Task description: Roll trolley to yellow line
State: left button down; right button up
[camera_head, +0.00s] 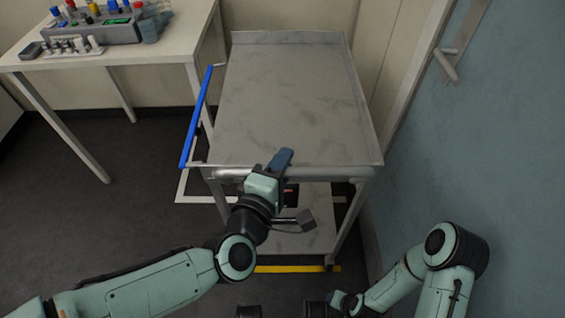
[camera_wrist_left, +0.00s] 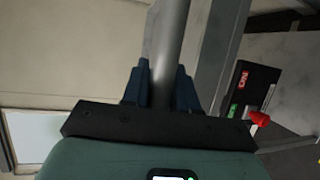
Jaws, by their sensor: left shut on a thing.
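A grey metal trolley (camera_head: 290,95) with a raised rim and a lower shelf stands in front of me in the head view. My left gripper (camera_head: 279,163) is shut on the trolley's near handle bar (camera_head: 325,174). The bar runs between its blue fingers in the left wrist view (camera_wrist_left: 168,60). A yellow line (camera_head: 297,268) lies on the floor at the near end of the trolley, partly hidden by my left arm and the trolley legs. My right arm is low at the right of the head view, and its fingertips cannot be made out clearly.
A white table (camera_head: 165,50) with a tube rack and instrument (camera_head: 95,27) stands left of the trolley. A blue bar (camera_head: 196,117) runs along the trolley's left side. A blue-green door (camera_head: 500,130) with a handle is close on the right. Dark floor (camera_head: 90,215) is clear at left.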

pick_arm(q)
jog(key=c, duration=1)
grip_release()
jog(key=shift+b+v, duration=0.4)
jog(key=shift+v, duration=6.3)
pick_arm(e)
jog(key=shift+s+d+f+g, duration=0.1)
jog(key=shift+s+f+g, duration=0.2)
jog(key=shift+s+f, duration=0.5)
